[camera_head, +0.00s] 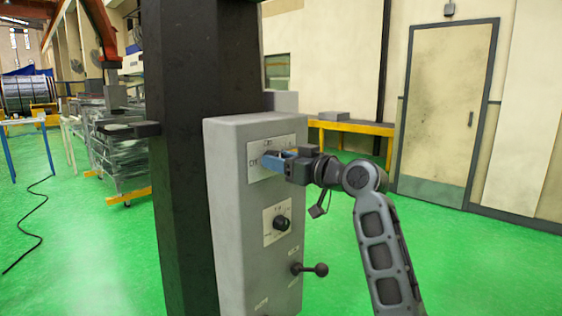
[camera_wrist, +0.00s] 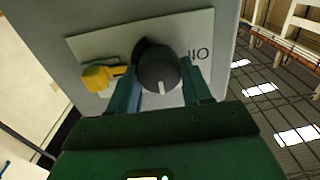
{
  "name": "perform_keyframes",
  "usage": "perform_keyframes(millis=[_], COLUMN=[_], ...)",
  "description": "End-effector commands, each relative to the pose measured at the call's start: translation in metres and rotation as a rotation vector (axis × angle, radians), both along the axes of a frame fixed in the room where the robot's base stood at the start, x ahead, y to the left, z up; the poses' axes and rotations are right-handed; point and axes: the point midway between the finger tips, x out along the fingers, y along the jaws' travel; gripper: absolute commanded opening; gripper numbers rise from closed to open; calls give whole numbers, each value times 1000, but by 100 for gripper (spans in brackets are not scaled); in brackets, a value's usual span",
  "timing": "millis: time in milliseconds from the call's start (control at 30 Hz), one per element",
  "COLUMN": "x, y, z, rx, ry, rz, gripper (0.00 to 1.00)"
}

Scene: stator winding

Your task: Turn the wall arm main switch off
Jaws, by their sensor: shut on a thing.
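The wall arm main switch is a black round knob (camera_wrist: 158,68) with a white pointer mark, on a pale plate on the grey control box (camera_head: 228,215). In the head view, my gripper (camera_head: 268,163) is at the box's upper plate (camera_head: 286,145), and its blue fingers hide most of the knob. In the wrist view, my gripper (camera_wrist: 160,88) has one finger on each side of the knob and is shut on it. The white mark points down in that picture, and lettering that looks like ON is right of the knob. A small yellow part (camera_wrist: 100,77) sits left of it.
Lower on the box are a second black knob (camera_head: 282,223) and a black ball lever (camera_head: 318,269). The box is against a dark column (camera_head: 183,150). A yellow-framed bench (camera_head: 350,126) and a door (camera_head: 445,110) are behind.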

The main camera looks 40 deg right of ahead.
Motion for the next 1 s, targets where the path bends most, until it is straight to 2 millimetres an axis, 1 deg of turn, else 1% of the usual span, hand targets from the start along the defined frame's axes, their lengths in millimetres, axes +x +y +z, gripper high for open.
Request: perform_keyframes(millis=[167,367,1000], x=[0,0,0], y=[1,1,4], z=[-1,-4,-4], rx=[-56,-187,-788], ry=[-7,-12,-34], rz=[0,-2,-2], gripper=[18,18,18])
